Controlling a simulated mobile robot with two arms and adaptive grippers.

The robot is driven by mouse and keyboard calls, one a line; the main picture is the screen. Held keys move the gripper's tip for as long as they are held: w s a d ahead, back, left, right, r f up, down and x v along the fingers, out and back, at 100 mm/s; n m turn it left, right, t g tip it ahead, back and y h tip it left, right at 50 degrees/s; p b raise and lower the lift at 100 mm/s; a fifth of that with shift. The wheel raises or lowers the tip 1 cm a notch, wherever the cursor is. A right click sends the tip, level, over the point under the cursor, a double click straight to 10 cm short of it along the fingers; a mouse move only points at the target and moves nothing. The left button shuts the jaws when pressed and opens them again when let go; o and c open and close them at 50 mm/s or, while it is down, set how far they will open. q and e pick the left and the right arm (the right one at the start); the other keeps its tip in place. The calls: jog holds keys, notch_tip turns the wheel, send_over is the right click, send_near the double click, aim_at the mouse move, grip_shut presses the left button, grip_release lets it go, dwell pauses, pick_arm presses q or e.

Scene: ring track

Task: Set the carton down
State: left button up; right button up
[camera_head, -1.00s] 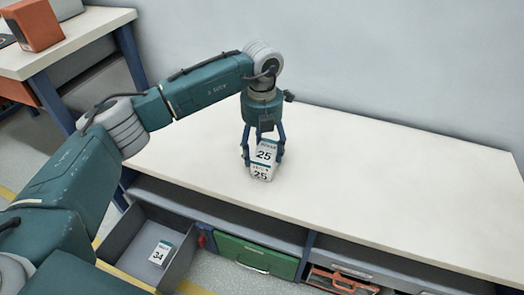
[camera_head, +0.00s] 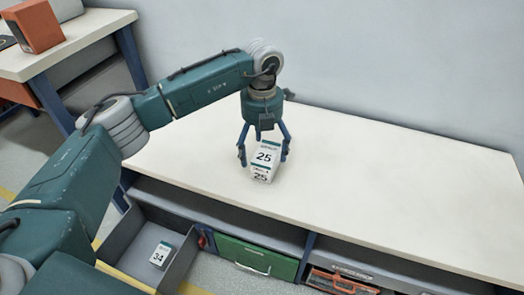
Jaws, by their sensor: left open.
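A small white carton (camera_head: 265,158) marked 25 stands upright on the white tabletop (camera_head: 400,190), near its front edge. My left gripper (camera_head: 264,155) is above and around the carton, pointing down. Its fingers are spread, one on each side, with a gap visible between the fingers and the carton. My right gripper is not in view.
An open grey drawer (camera_head: 122,240) below the table holds another white carton (camera_head: 161,254) marked 34. A green drawer front (camera_head: 250,256) is beside it. An orange box (camera_head: 34,26) stands on a side table at the upper left. The tabletop to the right is clear.

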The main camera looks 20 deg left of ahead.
pick_arm(q)
notch_tip(320, 180, up, 11)
jog(key=p, duration=0.2)
jog(key=shift+r, duration=0.2)
